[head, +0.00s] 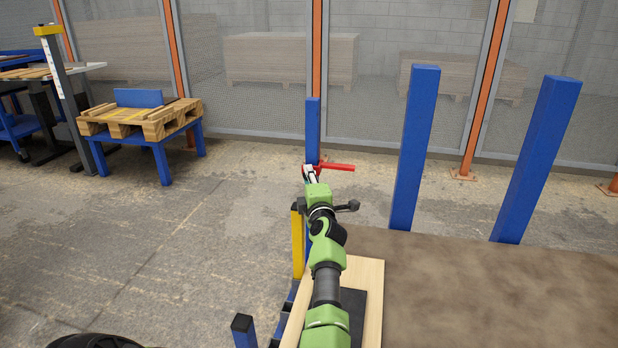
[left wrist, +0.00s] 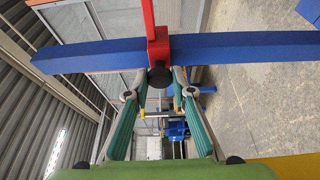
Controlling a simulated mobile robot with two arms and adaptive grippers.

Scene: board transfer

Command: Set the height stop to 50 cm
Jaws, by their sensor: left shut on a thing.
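The height stop is a red collar with a red bar (head: 337,167) pointing right, on an upright blue post (head: 313,122). In the left wrist view the red collar (left wrist: 158,48) wraps the blue post (left wrist: 235,47), and a round dark knob (left wrist: 160,76) faces me. My left gripper (head: 309,173) is at the collar in the head view. In the left wrist view its two green fingers (left wrist: 160,84) close in on the knob from both sides. No readable height scale shows on this post. My right gripper is not in view.
Two taller blue posts (head: 415,145) (head: 537,160) stand on the right behind a brown surface (head: 480,290). A yellow post (head: 298,243) and a pale wooden board (head: 370,300) are beside and under my arm. A pallet (head: 140,117) on a blue stand is at left. Open floor lies between.

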